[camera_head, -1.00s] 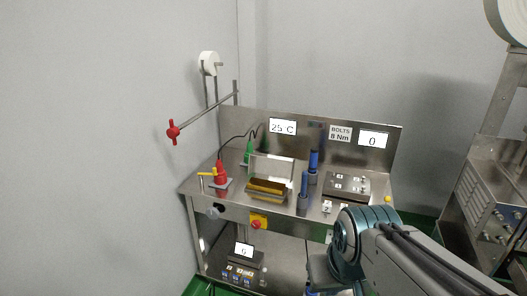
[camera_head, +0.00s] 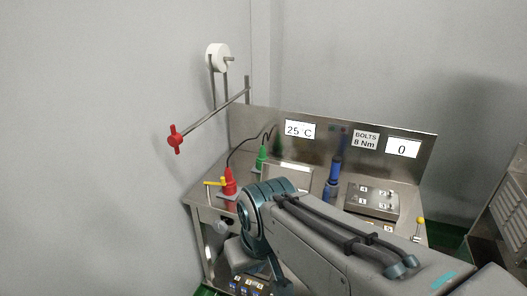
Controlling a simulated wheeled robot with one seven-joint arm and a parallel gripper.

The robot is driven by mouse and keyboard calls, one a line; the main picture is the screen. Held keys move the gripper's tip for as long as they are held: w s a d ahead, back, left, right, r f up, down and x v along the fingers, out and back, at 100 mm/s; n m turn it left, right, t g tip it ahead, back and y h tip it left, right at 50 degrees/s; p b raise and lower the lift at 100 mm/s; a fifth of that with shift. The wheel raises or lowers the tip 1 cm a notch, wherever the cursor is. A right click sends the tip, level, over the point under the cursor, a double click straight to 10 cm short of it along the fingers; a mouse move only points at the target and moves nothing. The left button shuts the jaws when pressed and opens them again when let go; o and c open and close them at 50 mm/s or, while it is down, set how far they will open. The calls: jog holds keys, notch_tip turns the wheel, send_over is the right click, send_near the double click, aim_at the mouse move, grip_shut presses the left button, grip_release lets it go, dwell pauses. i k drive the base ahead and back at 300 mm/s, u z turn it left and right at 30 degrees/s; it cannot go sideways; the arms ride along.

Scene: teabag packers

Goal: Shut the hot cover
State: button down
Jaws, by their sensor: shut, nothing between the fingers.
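The hot cover, which I take to be the pale metal-framed panel (camera_head: 289,174), stands raised and tilted near the middle of the steel bench (camera_head: 209,210). My arm hides the panel's lower front and the brown and gold block below it. My arm reaches in from the lower right across the bench front, with its teal joint just left of and in front of the panel. I cannot make out my gripper's fingers, and no contact with the cover is visible.
Left of the panel are a red-handled tool (camera_head: 229,182) and a green one (camera_head: 262,157). A blue-handled tool (camera_head: 335,172) stands close on its right, then a bolt block (camera_head: 372,202). A red-ended rod (camera_head: 175,139) juts out at left.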

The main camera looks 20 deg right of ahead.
aim_at(301, 177)
jog(key=z, duration=0.15)
jog(key=i, duration=0.7)
jog(key=z, duration=0.7)
jog(key=i, duration=0.4)
jog(key=z, duration=0.3)
